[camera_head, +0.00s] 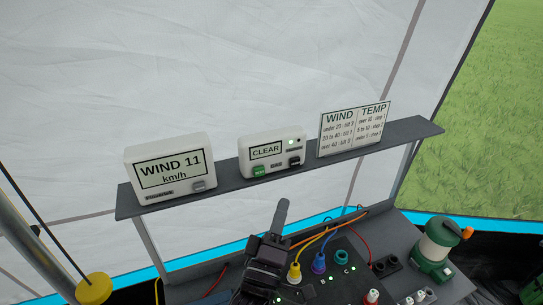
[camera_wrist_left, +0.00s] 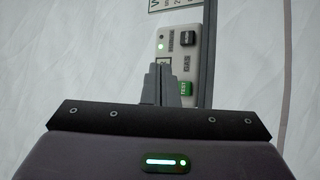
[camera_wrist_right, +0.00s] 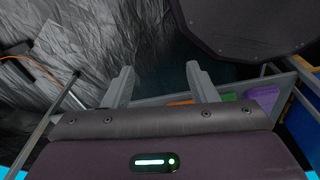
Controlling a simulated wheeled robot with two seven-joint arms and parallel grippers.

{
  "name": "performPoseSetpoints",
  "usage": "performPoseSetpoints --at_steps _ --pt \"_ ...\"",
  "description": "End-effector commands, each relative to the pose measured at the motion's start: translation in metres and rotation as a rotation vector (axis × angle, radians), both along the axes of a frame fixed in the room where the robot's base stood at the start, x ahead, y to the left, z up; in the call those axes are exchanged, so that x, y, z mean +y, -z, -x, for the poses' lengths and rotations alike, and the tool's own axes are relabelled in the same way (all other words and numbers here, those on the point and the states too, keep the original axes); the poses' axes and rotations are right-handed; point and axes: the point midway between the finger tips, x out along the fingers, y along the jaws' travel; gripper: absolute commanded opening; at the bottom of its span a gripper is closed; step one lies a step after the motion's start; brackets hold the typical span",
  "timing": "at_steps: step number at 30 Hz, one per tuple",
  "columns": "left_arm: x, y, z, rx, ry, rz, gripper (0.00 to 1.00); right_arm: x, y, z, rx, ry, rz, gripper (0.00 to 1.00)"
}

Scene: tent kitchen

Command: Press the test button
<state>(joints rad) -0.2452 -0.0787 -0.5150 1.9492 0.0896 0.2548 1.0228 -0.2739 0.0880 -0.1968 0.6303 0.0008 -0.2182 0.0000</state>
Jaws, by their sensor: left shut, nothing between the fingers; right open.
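The gas box (camera_head: 272,154) is a white unit in the middle of the grey shelf, with a display reading CLEAR. Its green test button (camera_head: 258,170) is at the lower left of its face, and a black switch (camera_head: 294,161) is at the lower right. The green button also shows in the left wrist view (camera_wrist_left: 186,88), just right of the fingertips. My left gripper (camera_head: 283,206) is shut and empty, below and in front of the gas box in the head view. In the left wrist view its fingertips (camera_wrist_left: 160,66) overlap part of the box; contact cannot be told. My right gripper (camera_wrist_right: 160,72) is open and empty.
A wind box (camera_head: 170,168) reading WIND 11 km/h stands left on the shelf (camera_head: 225,180). A wind and temp card (camera_head: 354,128) stands right. Below are a panel with coloured plugs (camera_head: 319,262), cables, and a green and white lantern (camera_head: 434,250). The white tent wall is behind.

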Motion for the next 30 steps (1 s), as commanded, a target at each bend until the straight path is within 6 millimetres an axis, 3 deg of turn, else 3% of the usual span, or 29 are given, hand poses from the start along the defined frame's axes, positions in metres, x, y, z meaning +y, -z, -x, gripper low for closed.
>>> performPoseSetpoints --at_steps 2,4,10,14,17,24,30 --pt "-0.001 -0.001 0.001 -0.004 0.001 0.005 0.00 -0.005 -0.001 -0.009 -0.011 0.000 0.006 0.52" --pt "-0.001 -0.001 0.001 -0.005 0.002 0.005 0.00 -0.007 -0.001 -0.004 -0.007 0.000 0.008 0.52" --pt "0.000 -0.001 0.000 -0.003 0.001 0.004 0.00 0.003 0.003 0.043 0.061 -0.001 -0.002 0.52" --pt "0.002 0.000 -0.004 -0.004 0.000 0.002 0.00 0.013 0.005 0.058 0.083 -0.003 -0.014 0.52" --pt "0.005 0.001 -0.012 -0.005 0.000 0.002 0.00 0.015 0.007 0.051 0.072 -0.003 -0.016 0.52" --pt "0.018 0.001 -0.043 -0.005 0.000 0.000 0.00 0.012 0.011 0.010 0.011 -0.001 -0.015 0.52" --pt "0.028 0.001 -0.066 -0.004 -0.001 0.002 0.00 0.007 0.017 0.017 0.022 0.001 -0.009 0.52"
